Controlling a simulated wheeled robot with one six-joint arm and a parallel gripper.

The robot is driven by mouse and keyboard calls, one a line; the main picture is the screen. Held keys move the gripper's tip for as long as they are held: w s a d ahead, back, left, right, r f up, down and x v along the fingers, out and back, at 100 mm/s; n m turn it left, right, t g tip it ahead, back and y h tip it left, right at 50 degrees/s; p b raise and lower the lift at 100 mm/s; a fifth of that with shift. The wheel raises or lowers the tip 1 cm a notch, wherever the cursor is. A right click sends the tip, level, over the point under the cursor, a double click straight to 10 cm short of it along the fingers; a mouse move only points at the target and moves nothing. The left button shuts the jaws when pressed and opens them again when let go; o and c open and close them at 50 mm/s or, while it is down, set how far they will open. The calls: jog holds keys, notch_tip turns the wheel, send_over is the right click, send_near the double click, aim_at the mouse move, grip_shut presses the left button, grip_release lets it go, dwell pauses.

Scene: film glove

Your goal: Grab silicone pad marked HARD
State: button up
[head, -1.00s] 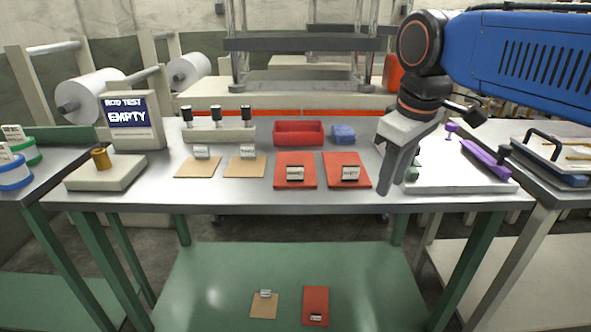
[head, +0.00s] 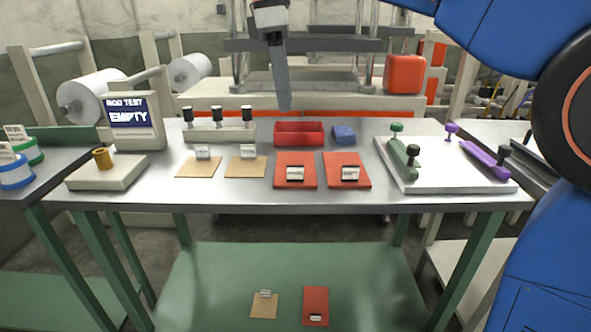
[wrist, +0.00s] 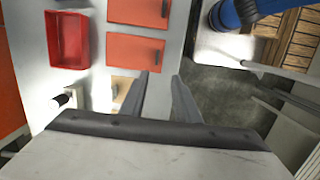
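Two red pads, the left one (head: 296,160) and the right one (head: 345,159), lie flat on the metal table (head: 300,197), each with a small white label holder. A third red pad (head: 315,298) lies on the green lower shelf. The label words are too small to read, so I cannot tell which is marked HARD. Two red pads, one (wrist: 138,12) above the other (wrist: 135,60), show in the wrist view.
Tan pads (head: 198,168) (head: 246,168) lie left of the red ones. A red tray (head: 299,133) and a blue block (head: 343,134) are behind. A white board (head: 450,181) with green and purple handled tools is at right; a display (head: 130,115) reads "ROD TEST EMPTY".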

send_over(295, 166)
jog(key=f, duration=1.1)
jog(key=shift+s+a+f, duration=0.2)
jog(key=shift+s+a, duration=0.1)
jog(key=shift+a, duration=0.1)
jog(key=shift+w+d+f, duration=0.15)
jog(key=shift+f, duration=0.8)
jog(key=shift+w+d+f, duration=0.1)
jog(key=shift+d+f, duration=0.05)
jog(key=shift+f, duration=0.8)
jog(key=shift+w+d+f, duration=0.15)
jog(key=shift+f, duration=0.8)
grip_shut()
